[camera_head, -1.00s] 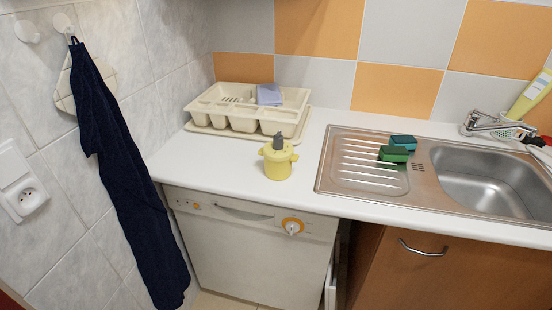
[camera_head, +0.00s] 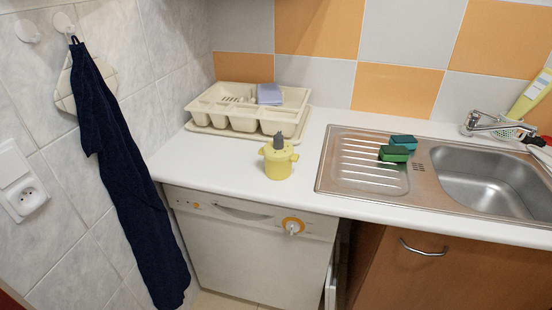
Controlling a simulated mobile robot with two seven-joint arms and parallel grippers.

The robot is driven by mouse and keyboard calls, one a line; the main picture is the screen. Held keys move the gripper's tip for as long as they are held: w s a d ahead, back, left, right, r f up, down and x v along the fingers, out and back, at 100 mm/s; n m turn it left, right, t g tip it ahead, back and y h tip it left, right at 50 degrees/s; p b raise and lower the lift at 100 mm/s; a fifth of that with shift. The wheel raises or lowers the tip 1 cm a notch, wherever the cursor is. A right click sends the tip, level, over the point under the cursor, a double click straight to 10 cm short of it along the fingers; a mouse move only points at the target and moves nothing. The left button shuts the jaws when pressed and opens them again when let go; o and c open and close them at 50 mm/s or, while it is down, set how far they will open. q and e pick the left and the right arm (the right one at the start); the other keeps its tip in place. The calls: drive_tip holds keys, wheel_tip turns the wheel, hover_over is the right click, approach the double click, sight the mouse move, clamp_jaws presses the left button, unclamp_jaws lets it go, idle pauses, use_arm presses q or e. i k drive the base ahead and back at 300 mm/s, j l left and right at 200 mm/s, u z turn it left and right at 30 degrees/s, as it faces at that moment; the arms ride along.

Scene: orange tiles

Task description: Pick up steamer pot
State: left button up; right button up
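A small yellow pot (camera_head: 278,164) with side handles, which looks like the steamer pot, stands upright on the white counter (camera_head: 235,170) near its front edge. A grey upright piece (camera_head: 279,141) shows at its top; I cannot tell whether it is a lid knob or something else. Neither of my grippers is in the head view, and nothing touches the pot.
A cream cutlery tray (camera_head: 243,132) with a bluish cloth lies behind the pot, against the wall. To the right is a steel sink (camera_head: 330,188) with green and teal sponges (camera_head: 395,153) on its drainboard. A dark towel (camera_head: 122,170) hangs at left.

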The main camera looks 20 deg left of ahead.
sight(278, 164)
drive_tip(key=i+j, duration=0.35)
drive_tip(key=j, duration=0.3)
drive_tip(key=i+j, duration=0.2)
drive_tip(key=j, duration=0.1)
